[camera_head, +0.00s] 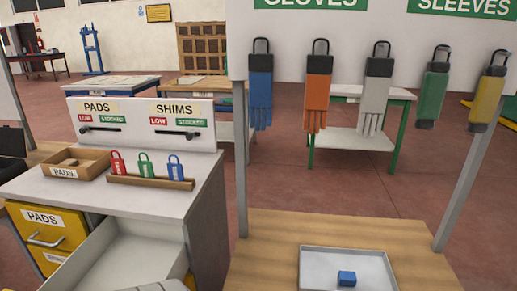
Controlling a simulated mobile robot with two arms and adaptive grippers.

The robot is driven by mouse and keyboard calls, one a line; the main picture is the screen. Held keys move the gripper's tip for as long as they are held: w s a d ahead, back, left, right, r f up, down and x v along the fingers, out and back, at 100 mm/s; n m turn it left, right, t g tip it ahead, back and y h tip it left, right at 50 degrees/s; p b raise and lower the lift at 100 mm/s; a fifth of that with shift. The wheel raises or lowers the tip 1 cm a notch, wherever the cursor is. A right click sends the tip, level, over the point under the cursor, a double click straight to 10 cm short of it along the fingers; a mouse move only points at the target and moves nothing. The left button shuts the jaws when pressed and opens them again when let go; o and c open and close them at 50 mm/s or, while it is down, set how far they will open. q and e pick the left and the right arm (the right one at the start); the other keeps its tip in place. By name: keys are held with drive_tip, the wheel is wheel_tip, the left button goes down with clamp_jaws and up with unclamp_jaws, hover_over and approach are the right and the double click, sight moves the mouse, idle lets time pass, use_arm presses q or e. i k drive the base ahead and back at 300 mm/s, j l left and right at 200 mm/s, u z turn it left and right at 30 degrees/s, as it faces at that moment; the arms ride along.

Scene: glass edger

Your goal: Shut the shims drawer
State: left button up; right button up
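An open drawer (118,257) sticks out of the white-topped cabinet (130,197), right of the yellow pads drawer (47,236). Its pale interior shows, but its front and any label are below the picture, so I cannot read that it is the shims drawer. A light grey shape (165,286) shows at its near end, cut off by the bottom edge; I cannot tell what it is. The yellow pads drawer looks shut and has a metal handle. The back panel (140,121) reads PADS and SHIMS over low and stocked marks. Neither gripper is in view.
On the cabinet top stand a wooden PADS tray (74,163) and a wooden rack (150,182) with red, green and blue tags. To the right, a wooden bench (270,237) carries a grey tray (318,283) with a blue block (346,278). Gloves and sleeves hang above it.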

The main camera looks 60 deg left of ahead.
sight(121, 253)
drive_tip(key=k+u, duration=0.15)
drive_tip(key=u, duration=3)
